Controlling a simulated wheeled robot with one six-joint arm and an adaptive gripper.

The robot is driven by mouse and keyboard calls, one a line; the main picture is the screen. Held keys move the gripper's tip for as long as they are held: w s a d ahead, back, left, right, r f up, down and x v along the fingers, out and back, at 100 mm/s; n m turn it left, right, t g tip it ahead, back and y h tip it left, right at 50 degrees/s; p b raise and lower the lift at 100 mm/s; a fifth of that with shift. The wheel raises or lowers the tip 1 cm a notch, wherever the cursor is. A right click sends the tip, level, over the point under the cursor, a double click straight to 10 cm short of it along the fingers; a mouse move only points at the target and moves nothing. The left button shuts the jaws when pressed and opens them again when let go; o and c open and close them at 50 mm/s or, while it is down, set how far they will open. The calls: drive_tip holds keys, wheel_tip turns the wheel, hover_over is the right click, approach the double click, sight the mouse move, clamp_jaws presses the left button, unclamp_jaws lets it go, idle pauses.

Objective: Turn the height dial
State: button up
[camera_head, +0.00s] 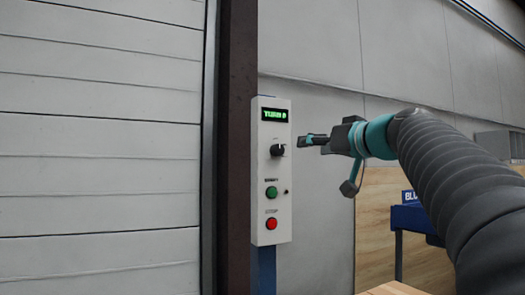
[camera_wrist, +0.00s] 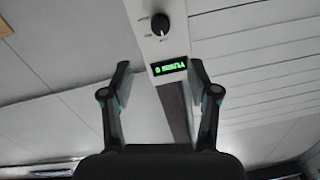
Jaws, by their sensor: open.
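The height dial (camera_head: 277,150) is a dark knob on a white control box (camera_head: 270,215), below a green lit display (camera_head: 274,115). In the wrist view, which looks upside down, the dial (camera_wrist: 160,23) is at the top and the display (camera_wrist: 170,67) lies below it. My gripper (camera_head: 308,140) is just right of the dial in the head view, apart from it as far as I can tell. In the wrist view its two fingers (camera_wrist: 160,72) are spread wide with nothing between them. The dial lies beyond the fingertips.
A green button (camera_head: 271,192) and a red button (camera_head: 271,223) sit below the dial on the box. A dark post (camera_head: 230,150) and a white slatted door (camera_head: 100,150) stand to the left. A blue tote (camera_head: 411,217) is at the right, behind my arm.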

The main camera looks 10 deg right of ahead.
sight(280, 150)
drive_tip(key=p+x, duration=0.4)
drive_tip(key=x, duration=0.9)
drive_tip(key=shift+w+a, duration=0.15)
drive_tip(key=shift+w, duration=0.1)
drive_tip(key=shift+c, duration=0.2)
clamp_jaws()
